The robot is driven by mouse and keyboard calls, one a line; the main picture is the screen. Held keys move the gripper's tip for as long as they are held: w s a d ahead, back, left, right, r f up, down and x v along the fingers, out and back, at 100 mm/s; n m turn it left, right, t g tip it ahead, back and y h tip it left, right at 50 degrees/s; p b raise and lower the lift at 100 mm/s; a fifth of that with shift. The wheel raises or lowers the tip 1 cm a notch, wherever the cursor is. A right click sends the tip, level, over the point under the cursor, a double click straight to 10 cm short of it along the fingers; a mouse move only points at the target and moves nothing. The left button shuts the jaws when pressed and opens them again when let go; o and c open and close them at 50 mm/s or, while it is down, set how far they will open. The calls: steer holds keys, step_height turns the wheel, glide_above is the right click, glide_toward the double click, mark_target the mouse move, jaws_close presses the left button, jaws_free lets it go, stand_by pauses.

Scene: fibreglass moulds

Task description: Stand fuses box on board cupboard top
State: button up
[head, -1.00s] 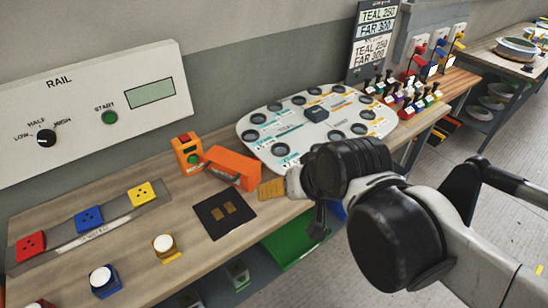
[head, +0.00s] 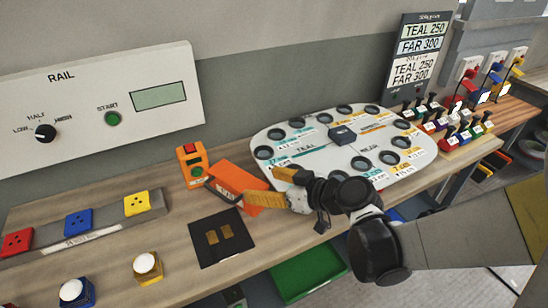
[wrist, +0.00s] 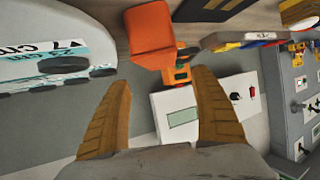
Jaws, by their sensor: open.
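An orange box (head: 234,180) with a dark label, which I take to be the fuses box, lies on the wooden bench. It also shows in the wrist view (wrist: 150,36), beyond the fingertips. My gripper (head: 259,184) is open, with its yellow fingers in front of the box's right end in the head view. In the wrist view the gap between the fingers (wrist: 162,80) is empty. I cannot tell whether a finger touches the box. No cupboard top is clearly identifiable in these views.
An orange device with a red button (head: 192,164) stands just left of the box. A black mat (head: 208,252) lies in front. A white round-holed board (head: 290,152) is behind my gripper. A RAIL panel (head: 80,105) rises at the back left. Sockets and buttons occupy the left bench.

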mark_target(237, 178)
steer(key=b+x, duration=0.3)
steer(key=x, duration=0.8)
steer(key=shift+w+a+f+b, duration=0.1)
steer(key=shift+w+f+b, duration=0.1)
steer(key=shift+b, duration=0.15)
steer(key=shift+r, duration=0.1)
steer(key=c, duration=1.2)
steer(key=shift+r, duration=0.1)
